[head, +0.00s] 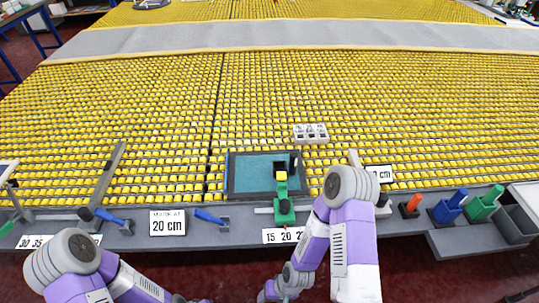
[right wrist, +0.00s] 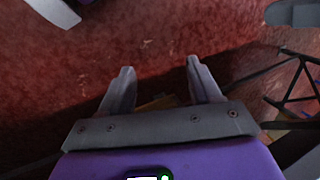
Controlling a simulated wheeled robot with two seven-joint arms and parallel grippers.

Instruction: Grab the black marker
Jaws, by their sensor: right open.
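A small dark upright piece (head: 294,161) stands at the right side of a teal-topped tray (head: 238,184) on the workbench in the head view. It may be the black marker, but it is too small to be sure. A green tool with a yellow block (head: 284,205) stands just in front of it. My right gripper (right wrist: 160,66) is open and empty in the right wrist view, with red floor beyond its fingers. In the head view my right forearm hangs low in front of the bench, apart from the tray. My left gripper is not clearly visible; only its arm shows at lower left.
The grey bench (head: 330,213) carries blue-handled tools (head: 210,217), a 20 cm card (head: 168,222), an orange piece (head: 410,206), and blue (head: 448,207) and green (head: 484,205) holders at right. A white block with holes (head: 311,134) lies on the yellow roller bed behind.

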